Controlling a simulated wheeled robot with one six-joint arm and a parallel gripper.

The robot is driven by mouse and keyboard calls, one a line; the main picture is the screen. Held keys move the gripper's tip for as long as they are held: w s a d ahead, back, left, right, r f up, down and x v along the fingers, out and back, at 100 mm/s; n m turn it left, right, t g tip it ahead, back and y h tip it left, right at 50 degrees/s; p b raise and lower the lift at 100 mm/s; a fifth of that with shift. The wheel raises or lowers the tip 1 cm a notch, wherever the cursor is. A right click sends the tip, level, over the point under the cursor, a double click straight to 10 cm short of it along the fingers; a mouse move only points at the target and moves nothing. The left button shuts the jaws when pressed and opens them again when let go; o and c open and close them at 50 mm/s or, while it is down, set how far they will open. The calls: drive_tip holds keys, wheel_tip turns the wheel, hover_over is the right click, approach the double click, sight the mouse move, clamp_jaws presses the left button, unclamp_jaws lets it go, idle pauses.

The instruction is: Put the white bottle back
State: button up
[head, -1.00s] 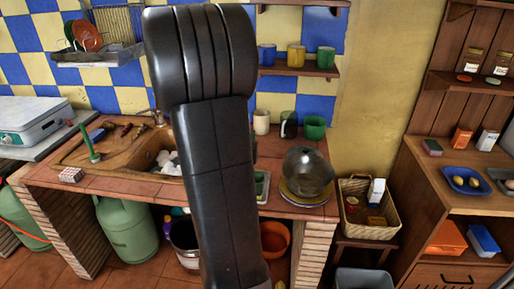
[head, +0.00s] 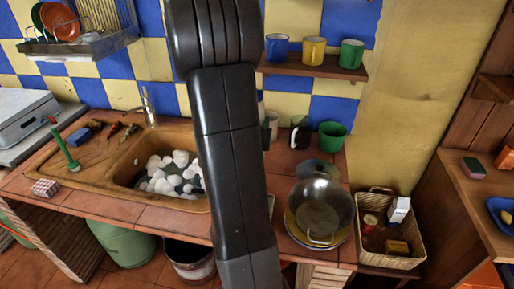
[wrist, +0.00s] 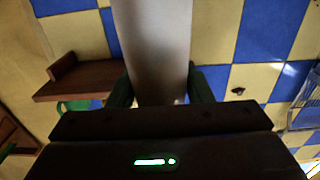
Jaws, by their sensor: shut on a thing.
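In the wrist view, my gripper (wrist: 160,92) is shut on a smooth pale thing that looks like the white bottle (wrist: 152,45). It stands out from between the two fingers, and its far end runs past the picture's edge. No label shows on it. In the head view my dark arm hides the gripper and nearly all of the bottle, so how high it is over the counter cannot be told.
The tiled counter (head: 95,204) has a sink (head: 125,160) with white foam. Right of my arm stand a green mug (head: 332,136) and a metal pan (head: 321,207). A mug shelf (head: 312,68) hangs behind. A basket (head: 405,257) sits lower right.

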drive_tip(key=shift+f, duration=3.45)
drive_tip(key=o, duration=1)
drive_tip(key=shift+r, duration=0.2)
drive_tip(key=s+a+b, duration=0.2)
drive_tip(key=s+b, duration=0.1)
drive_tip(key=s, duration=0.8)
drive_tip(key=shift+s+a, duration=0.15)
drive_tip(key=shift+s, duration=0.25)
drive_tip(key=shift+o, duration=0.3)
drive_tip(key=shift+f, duration=0.1)
